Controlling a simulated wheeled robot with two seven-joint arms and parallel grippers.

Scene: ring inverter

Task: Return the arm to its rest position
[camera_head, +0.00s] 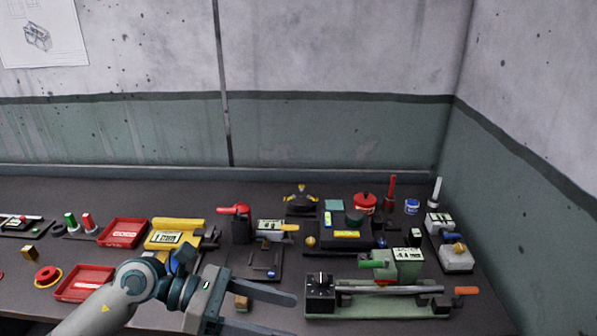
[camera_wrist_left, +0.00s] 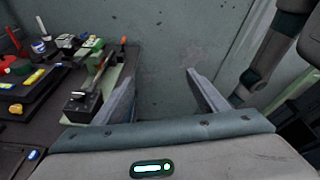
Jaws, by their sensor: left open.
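My left arm (camera_head: 115,300) comes in from the lower left of the head view and reaches over the front of the workbench. My left gripper (camera_head: 293,314) is open and points right, left of the green-based machine with a long rod (camera_head: 375,292). In the left wrist view the two fingers of this gripper (camera_wrist_left: 160,78) stand wide apart with nothing between them. The lower finger is partly cut off by the bottom edge of the head view. My right gripper is not in view.
The dark workbench (camera_head: 205,186) is crowded. Red trays (camera_head: 122,233) and a yellow device (camera_head: 176,235) stand at the left. A black fixture (camera_head: 338,238) and red and white upright tools stand farther back. A wall closes the right side.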

